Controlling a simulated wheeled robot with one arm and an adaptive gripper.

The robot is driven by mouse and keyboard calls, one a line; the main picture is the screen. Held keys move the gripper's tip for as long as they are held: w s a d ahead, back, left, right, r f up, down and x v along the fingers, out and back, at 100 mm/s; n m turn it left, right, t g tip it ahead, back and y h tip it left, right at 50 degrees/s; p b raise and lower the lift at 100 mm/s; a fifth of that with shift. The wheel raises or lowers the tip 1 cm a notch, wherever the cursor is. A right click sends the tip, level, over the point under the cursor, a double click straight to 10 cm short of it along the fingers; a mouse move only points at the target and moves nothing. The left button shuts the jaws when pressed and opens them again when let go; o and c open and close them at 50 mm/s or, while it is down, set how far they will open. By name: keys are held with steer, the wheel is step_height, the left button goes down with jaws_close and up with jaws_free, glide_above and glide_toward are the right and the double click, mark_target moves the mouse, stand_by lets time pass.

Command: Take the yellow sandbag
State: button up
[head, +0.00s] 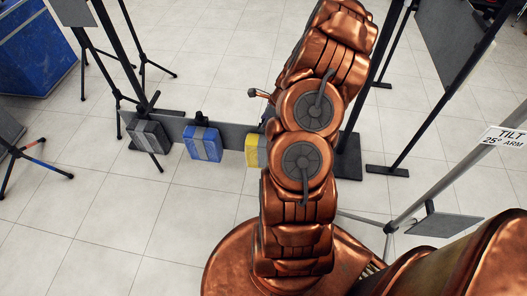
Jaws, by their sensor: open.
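The yellow sandbag (251,150) is in the middle of the head view, on or against the low grey bar near the floor. Only its left part shows, with a strip of grey strap; my copper arm covers the rest. A dark piece at its top is partly visible beside the arm. I cannot tell how far the gripper is from the bag.
A blue sandbag (202,143) and a grey one (149,136) sit to the left along the grey bar (232,133). Black stand legs stand around them. A blue bin (38,50) is at upper left. A slanted pole with a tilt sign (503,138) is at right. Tiled floor at lower left is clear.

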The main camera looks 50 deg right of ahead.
jaws_close()
stand_by(0.3)
stand_by(0.4)
